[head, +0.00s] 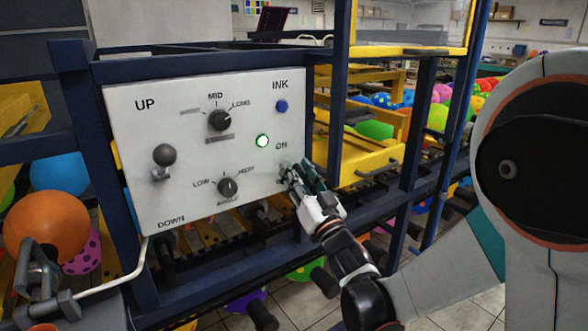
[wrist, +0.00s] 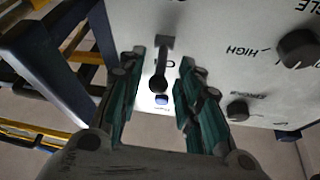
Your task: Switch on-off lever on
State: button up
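The white control panel (head: 215,120) faces me in the head view, with an "ON" label near its right edge. My gripper (head: 297,172) is at the panel's lower right, just below that label, and hides the on-off lever in the head view. In the wrist view the small dark lever (wrist: 160,78) stands out from the panel, between the two teal fingers of my gripper (wrist: 162,62). The fingers are apart, with a visible gap on each side of the lever. The wrist picture shows the panel lettering upside down.
The panel also carries a ball-topped lever (head: 164,157), a MID/LONG knob (head: 219,119), a LOW/HIGH knob (head: 228,187), a blue INK button (head: 282,106) and a lit white-green round light (head: 262,141). A dark blue frame post (head: 334,110) stands right of the panel.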

jog(key=shift+x, duration=1.1)
grip_shut()
